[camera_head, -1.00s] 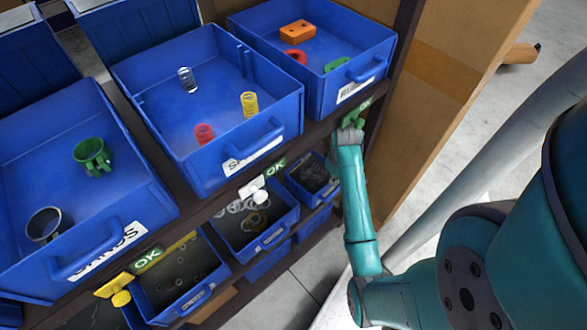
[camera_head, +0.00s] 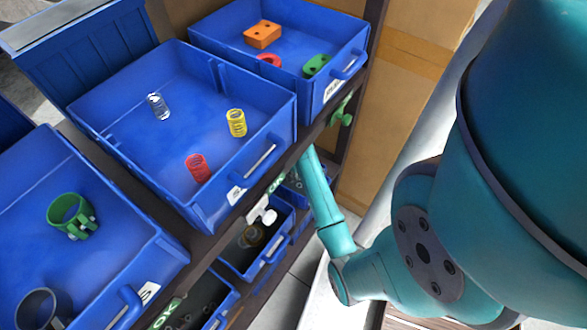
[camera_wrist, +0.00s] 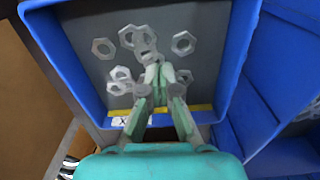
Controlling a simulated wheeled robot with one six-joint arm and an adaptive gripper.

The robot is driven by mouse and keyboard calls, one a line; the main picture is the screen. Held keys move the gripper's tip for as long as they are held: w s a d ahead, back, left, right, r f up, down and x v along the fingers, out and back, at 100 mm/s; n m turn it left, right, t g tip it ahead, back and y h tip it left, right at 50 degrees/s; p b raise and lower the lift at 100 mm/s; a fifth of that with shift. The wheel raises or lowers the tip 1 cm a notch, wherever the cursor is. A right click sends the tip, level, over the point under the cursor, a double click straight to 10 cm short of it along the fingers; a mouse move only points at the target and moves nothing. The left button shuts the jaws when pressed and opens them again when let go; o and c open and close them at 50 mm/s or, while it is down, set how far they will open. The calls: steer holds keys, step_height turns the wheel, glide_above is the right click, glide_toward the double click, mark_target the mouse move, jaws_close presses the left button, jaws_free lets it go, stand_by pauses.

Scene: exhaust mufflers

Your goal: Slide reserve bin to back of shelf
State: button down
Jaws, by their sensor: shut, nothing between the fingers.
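No bin is marked as the reserve bin that I can read. In the wrist view my gripper (camera_wrist: 160,78) is shut and empty, its fingertips over a blue bin (camera_wrist: 218,70) with several hex nuts (camera_wrist: 130,42) on its grey floor. A partly hidden label (camera_wrist: 120,122) and a yellow strip show at that bin's near edge. I cannot tell whether the fingers touch the bin. In the head view my forearm reaches up to the shelf edge (camera_head: 250,210), and the gripper is hidden there. Behind the upper-shelf bins stands another blue bin (camera_head: 85,60) at the back left.
The upper shelf holds blue bins with a green clamp (camera_head: 70,215), with springs (camera_head: 236,122), and with an orange block (camera_head: 262,34). Smaller bins (camera_head: 262,262) sit below. A cardboard-brown panel (camera_head: 400,80) stands right.

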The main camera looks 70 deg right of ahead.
mark_target(286, 180)
step_height(286, 180, down, 5)
steer(key=shift+w+d, duration=0.15)
steer(key=shift+w, duration=0.45)
steer(key=shift+w+d, duration=0.15)
steer(key=shift+w, duration=0.45)
steer(key=shift+w+d, duration=0.2)
steer(key=shift+w, duration=0.6)
steer(key=w+d, duration=0.1)
steer(key=w, duration=0.4)
steer(key=w+d, duration=0.1)
steer(key=w, duration=0.4)
steer(key=w+d, duration=0.1)
steer(key=w, duration=0.4)
steer(key=shift+d, duration=0.3)
